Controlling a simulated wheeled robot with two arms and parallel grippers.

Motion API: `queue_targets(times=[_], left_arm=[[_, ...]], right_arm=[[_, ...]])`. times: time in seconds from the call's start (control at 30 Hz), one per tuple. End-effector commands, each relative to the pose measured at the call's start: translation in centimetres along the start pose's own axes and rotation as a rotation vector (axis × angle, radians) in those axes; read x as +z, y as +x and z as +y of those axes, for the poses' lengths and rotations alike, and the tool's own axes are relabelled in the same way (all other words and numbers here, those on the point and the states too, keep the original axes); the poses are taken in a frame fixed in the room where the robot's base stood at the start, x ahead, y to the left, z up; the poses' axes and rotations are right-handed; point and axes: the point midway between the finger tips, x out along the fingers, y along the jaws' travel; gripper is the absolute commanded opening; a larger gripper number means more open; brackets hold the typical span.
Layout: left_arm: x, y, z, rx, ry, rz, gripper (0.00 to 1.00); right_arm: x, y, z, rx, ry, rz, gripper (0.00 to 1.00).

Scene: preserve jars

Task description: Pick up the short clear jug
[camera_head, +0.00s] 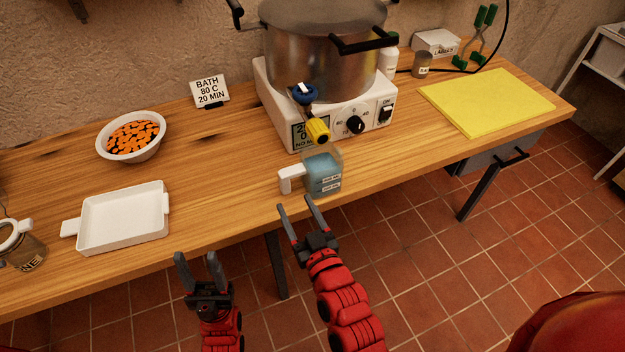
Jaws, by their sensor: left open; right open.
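The short clear jug (322,174) stands upright on the wooden table near its front edge, below the white heater base. It holds a bluish content, has small labels on its front, and its white handle (290,180) points left. My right gripper (297,212) is open and empty just in front of the jug, its fingers pointing up toward the handle and the jug's lower side. I cannot tell whether a finger touches the jug. My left gripper (198,260) is open and empty in front of the table edge, below the white tray.
A large steel pot (322,50) sits on the heater (282,110), its yellow tap (318,130) just above the jug. A white tray (120,240), a bowl of orange pieces (106,148) and a sign (210,90) stand left. A yellow board (486,102) lies right.

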Motion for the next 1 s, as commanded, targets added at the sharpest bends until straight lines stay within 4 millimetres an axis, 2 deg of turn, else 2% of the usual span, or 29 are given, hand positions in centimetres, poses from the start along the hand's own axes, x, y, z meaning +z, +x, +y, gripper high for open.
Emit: queue_targets(times=[0.03,0.1,0.3,0.57,0.8,1.0], left_arm=[[-0.1,0.7,0.0,0.0,0.0,0.001,0.5],[-0.2,1.1,-0.1,0.0,0.0,0.002,0.5],[-0.3,1.8,-0.1,0.0,0.0,0.002,0.5],[-0.4,2.1,-0.1,0.0,0.0,0.002,0.5],[-0.7,3.7,-0.2,0.0,0.0,0.002,0.5],[-0.7,4.0,-0.2,0.0,0.0,0.002,0.5]], right_arm=[[-0.6,1.2,0.1,0.004,-0.002,0.004,0.65],[-0.5,2.6,0.1,0.003,-0.002,0.001,0.65],[-0.4,5.8,0.1,0.002,-0.002,0.001,0.65],[-0.4,7.1,0.1,0.001,-0.002,0.003,0.65],[-0.5,10.0,0.0,0.001,-0.002,0.001,0.65],[-0.1,11.8,0.1,0.002,-0.001,0.0,0.65]])
